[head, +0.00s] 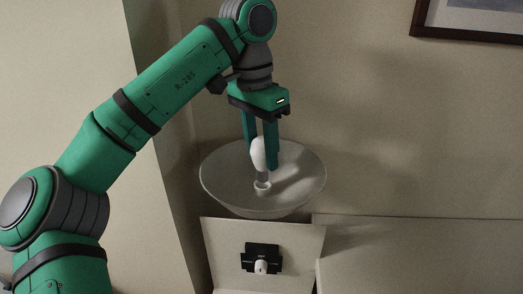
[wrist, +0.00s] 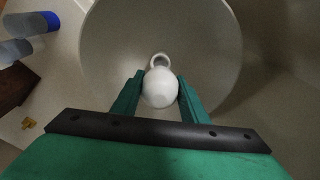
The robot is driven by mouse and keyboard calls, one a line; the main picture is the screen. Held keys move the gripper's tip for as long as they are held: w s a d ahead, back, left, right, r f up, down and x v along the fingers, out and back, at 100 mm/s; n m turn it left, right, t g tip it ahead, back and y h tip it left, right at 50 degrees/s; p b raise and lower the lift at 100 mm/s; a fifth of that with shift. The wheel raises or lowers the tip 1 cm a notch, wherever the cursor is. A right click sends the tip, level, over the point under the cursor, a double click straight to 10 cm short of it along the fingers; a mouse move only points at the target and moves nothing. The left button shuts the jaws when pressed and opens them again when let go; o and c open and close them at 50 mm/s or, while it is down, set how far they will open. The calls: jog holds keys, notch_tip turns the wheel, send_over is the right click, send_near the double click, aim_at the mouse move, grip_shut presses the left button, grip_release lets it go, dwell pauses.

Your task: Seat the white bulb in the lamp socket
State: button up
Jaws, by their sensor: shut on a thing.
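The white bulb (head: 259,154) is held upright, base down, between the two fingers of my gripper (head: 262,150). The lamp is a wide pale bowl (head: 215,177) with a small ring-shaped socket (head: 262,187) at its bottom. In the head view the bulb's base is right over the socket; I cannot tell whether they touch. In the wrist view the bulb (wrist: 160,88) sits between the fingertips of my gripper (wrist: 160,90), and the socket ring (wrist: 160,61) shows just beyond it, partly hidden by the bulb.
A panel with a black switch plate (head: 262,257) and white knob stands below the bowl. A flat pale surface (head: 420,255) extends right. A framed picture (head: 470,20) hangs on the wall. In the wrist view, blue-and-clear objects (wrist: 30,24) lie at the upper left, outside the bowl.

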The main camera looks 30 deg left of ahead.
aim_at(262, 164)
jog(key=shift+f, duration=1.7)
dwell(0.6)
jog(key=o, duration=1.1)
jog(key=shift+w+d, duration=0.1)
jog(key=r, duration=0.3)
jog(key=s+r, duration=0.1)
jog(key=r, duration=0.6)
jog(key=shift+s+a+r, duration=0.3)
jog(key=shift+a+r, duration=0.05)
